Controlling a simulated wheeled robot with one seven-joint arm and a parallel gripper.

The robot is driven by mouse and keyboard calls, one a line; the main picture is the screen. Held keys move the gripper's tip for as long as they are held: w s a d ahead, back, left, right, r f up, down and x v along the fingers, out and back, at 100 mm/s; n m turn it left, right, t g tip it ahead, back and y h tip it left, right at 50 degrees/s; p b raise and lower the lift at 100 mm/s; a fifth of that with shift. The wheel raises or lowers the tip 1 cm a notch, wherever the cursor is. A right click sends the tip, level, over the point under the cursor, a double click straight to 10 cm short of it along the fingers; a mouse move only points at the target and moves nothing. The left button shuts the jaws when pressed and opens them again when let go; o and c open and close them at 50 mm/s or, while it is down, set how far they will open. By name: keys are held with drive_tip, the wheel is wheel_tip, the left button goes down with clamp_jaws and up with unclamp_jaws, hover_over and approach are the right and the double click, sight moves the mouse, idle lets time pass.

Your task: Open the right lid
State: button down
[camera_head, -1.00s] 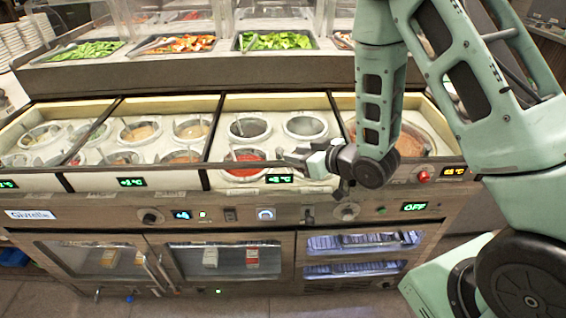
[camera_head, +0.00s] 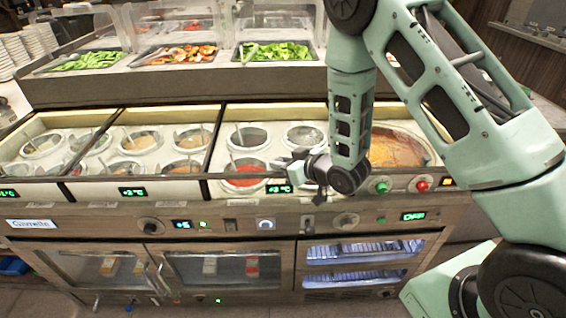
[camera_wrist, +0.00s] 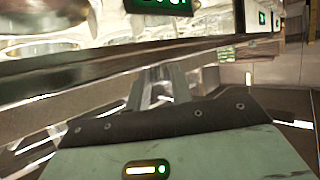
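The counter has wells in framed sections, with a dark front rail (camera_head: 130,179); the rail also shows in the wrist view (camera_wrist: 90,68). At the right, a large round well of orange-red sauce (camera_head: 405,150) is partly hidden by my arm. I cannot make out a separate lid or handle on it clearly; any lid there is see-through or hidden. My gripper (camera_head: 287,163) is at the front rail, left of this well and just right of the red sauce well (camera_head: 244,174). In the wrist view its fingers (camera_wrist: 163,85) point at the rail. Their gap and any contact are unclear.
Smaller sauce wells (camera_head: 140,141) fill the sections to the left. Food trays (camera_head: 275,51) under clear covers stand behind. Knobs, displays and a green button (camera_head: 381,187) line the front panel, above glass-doored cabinets (camera_head: 215,268).

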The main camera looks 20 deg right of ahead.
sight(282, 152)
drive_tip(key=w, duration=0.1)
drive_tip(key=w+d, duration=0.1)
drive_tip(key=w, duration=0.2)
drive_tip(key=shift+w+d+b, duration=0.25)
drive_tip(key=shift+b, duration=0.1)
drive_tip(key=c, duration=1.5)
unclamp_jaws()
drive_tip(key=shift+p+v, duration=4.4)
drive_tip(key=shift+v, duration=4.35)
